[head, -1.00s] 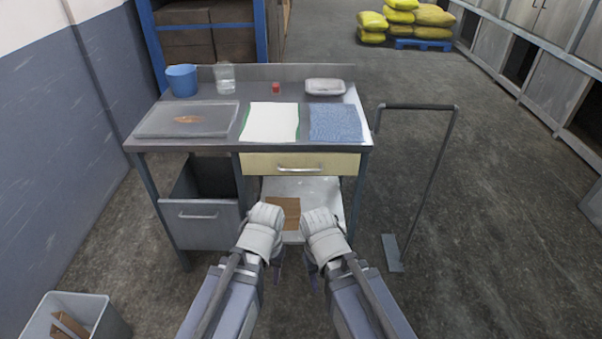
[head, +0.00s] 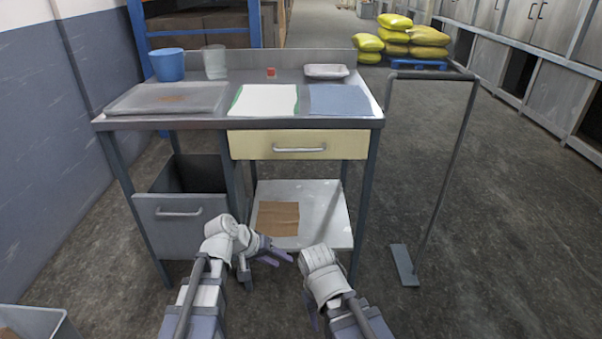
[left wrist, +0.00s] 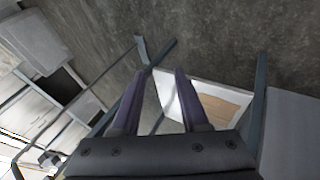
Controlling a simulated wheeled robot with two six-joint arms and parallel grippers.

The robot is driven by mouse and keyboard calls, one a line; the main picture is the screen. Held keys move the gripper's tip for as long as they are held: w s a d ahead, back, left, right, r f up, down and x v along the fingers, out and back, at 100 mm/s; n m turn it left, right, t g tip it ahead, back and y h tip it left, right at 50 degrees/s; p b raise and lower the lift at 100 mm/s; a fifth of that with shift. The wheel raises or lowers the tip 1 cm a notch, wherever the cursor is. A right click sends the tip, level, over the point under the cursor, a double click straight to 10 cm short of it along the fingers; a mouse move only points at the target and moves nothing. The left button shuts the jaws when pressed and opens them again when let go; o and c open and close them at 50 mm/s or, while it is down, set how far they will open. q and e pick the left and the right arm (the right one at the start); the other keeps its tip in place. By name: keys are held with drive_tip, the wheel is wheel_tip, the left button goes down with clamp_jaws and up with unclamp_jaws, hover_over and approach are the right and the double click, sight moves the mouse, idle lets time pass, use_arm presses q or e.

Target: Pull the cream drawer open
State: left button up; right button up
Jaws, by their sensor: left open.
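The cream drawer (head: 240,146) sits under the right part of the workbench top in the head view. Its front looks flush with the bench, and its grey bar handle (head: 300,150) runs across the front. My left gripper (head: 266,262) is open and empty, below and nearer than the drawer, with its fingers pointing right, apart from the handle. In the left wrist view its two purple fingers (left wrist: 158,74) stand apart with nothing between them. My right gripper (head: 314,314) is low in the head view, mostly hidden behind its own wrist.
A grey bin-like drawer (head: 180,232) stands pulled out at left. A low shelf (head: 325,205) holds brown cardboard (head: 278,218). On the bench (head: 150,124) are a blue bucket (head: 166,64), a clear container, a red cube and mats. A metal frame (head: 452,150) stands at right.

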use_arm(q)
drive_tip(key=w+d+r+n+t+h, duration=0.2)
drive_tip(key=w+d+r+t+h, duration=0.25)
drive_tip(key=w+r, duration=0.55)
drive_tip(key=n+t+h, duration=0.3)
drive_tip(key=n+t, duration=0.2)
drive_tip(key=t, duration=0.1)
approach(299, 151)
drive_tip(key=x, duration=0.3)
drive_tip(key=shift+p+x, duration=0.35)
drive_tip(key=shift+x, duration=3.6)
drive_tip(key=shift+f, duration=0.1)
clamp_jaws()
drive_tip(key=shift+s, duration=0.1)
